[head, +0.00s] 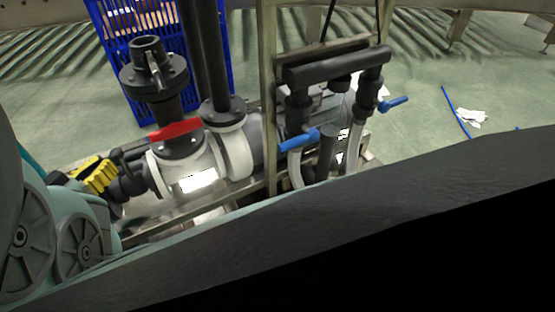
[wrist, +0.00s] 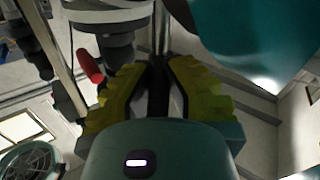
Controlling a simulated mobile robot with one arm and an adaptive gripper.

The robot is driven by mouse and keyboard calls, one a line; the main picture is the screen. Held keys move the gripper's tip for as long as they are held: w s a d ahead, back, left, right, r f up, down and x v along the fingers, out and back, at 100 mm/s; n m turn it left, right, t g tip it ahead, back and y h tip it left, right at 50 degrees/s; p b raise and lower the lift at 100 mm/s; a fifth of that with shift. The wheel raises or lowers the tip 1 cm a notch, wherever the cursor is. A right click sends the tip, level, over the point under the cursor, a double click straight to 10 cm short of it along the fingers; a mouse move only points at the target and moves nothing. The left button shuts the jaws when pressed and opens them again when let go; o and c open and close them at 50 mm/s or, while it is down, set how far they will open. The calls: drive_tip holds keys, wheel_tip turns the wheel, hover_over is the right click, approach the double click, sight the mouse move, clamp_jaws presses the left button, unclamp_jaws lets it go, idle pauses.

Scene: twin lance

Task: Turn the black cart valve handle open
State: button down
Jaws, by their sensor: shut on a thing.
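My gripper (head: 96,174), with yellow finger pads, is at the left of the pump cart in the head view. It is beside the dark fittings at the cart's left end. In the wrist view my gripper (wrist: 159,72) has its yellow fingers on both sides of a narrow dark bar, the black valve handle (wrist: 158,92), and is shut on it. Most of the handle is hidden between the fingers. In the head view the grip itself is too small to make out.
A red lever (head: 175,130) sits close to my gripper on the grey pump body; a red grip (wrist: 90,66) shows left of the fingers. Black pipes (head: 205,60) rise behind. Blue valve levers (head: 300,140) are farther right. A blue crate (head: 115,60) stands behind.

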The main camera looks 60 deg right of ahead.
idle(0.3)
drive_tip(key=c, duration=0.9)
unclamp_jaws()
drive_tip(key=shift+w+d, duration=0.1)
drive_tip(key=shift+c, duration=0.2)
drive_tip(key=s+a, duration=0.2)
drive_tip(key=a, duration=1)
drive_tip(key=shift+s, duration=0.1)
drive_tip(key=shift+d, duration=0.1)
drive_tip(key=shift+c, duration=0.2)
